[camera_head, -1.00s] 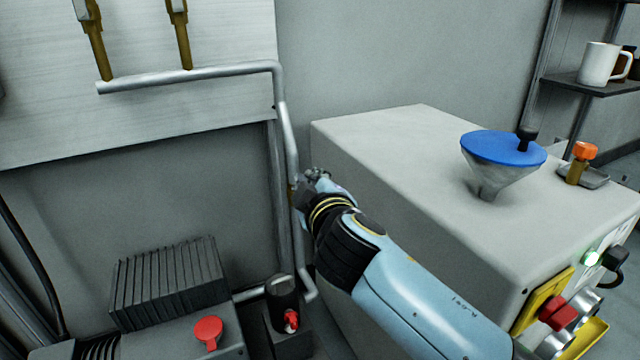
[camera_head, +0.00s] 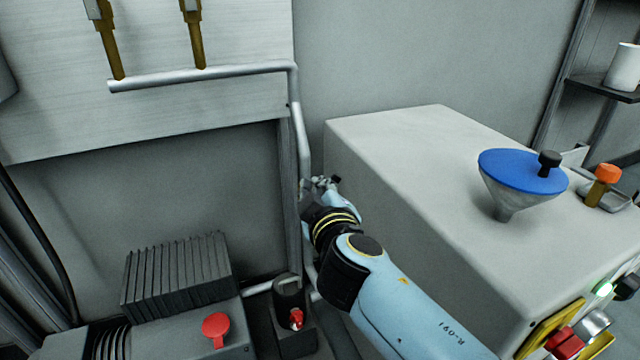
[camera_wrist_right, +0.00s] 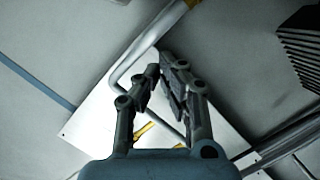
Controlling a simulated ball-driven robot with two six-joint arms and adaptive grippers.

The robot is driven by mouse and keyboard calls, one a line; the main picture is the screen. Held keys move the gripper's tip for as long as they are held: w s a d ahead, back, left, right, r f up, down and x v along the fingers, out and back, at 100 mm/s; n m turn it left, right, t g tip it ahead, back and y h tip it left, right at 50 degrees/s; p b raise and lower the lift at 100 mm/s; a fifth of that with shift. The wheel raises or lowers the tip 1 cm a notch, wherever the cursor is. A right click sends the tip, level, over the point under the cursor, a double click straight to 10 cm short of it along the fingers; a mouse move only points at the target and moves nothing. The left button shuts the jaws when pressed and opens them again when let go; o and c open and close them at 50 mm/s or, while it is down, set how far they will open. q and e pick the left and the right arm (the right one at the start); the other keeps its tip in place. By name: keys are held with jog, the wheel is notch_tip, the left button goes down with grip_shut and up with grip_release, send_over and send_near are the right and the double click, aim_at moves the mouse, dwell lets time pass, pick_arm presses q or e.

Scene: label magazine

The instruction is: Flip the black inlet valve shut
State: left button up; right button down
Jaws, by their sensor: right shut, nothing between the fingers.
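My right gripper (camera_head: 321,184) is shut and empty, beside the vertical run of the grey pipe (camera_head: 301,135) at the left edge of the pale cabinet. In the right wrist view the gripper's fingers (camera_wrist_right: 165,70) point toward the wall with the bent pipe (camera_wrist_right: 138,50) beyond them. I cannot make out the black inlet valve's handle; the gripper and wrist cover part of the pipe in the head view. My left gripper is not in view.
The pale cabinet (camera_head: 420,150) stands close to the right of my right arm, with a blue-lidded funnel (camera_head: 520,170) on top. A ribbed dark unit (camera_head: 178,275) and a red knob (camera_head: 215,326) are low on the left. Open space lies before the wall panel.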

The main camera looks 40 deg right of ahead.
jog(key=x, duration=0.8)
jog(key=shift+w+d, duration=0.15)
jog(key=shift+w, duration=0.25)
jog(key=d+f, duration=0.1)
jog(key=d+f+b, duration=0.1)
jog(key=shift+s+d+f+b, duration=0.3)
jog(key=shift+s+d+f, duration=0.05)
jog(key=shift+d, duration=0.05)
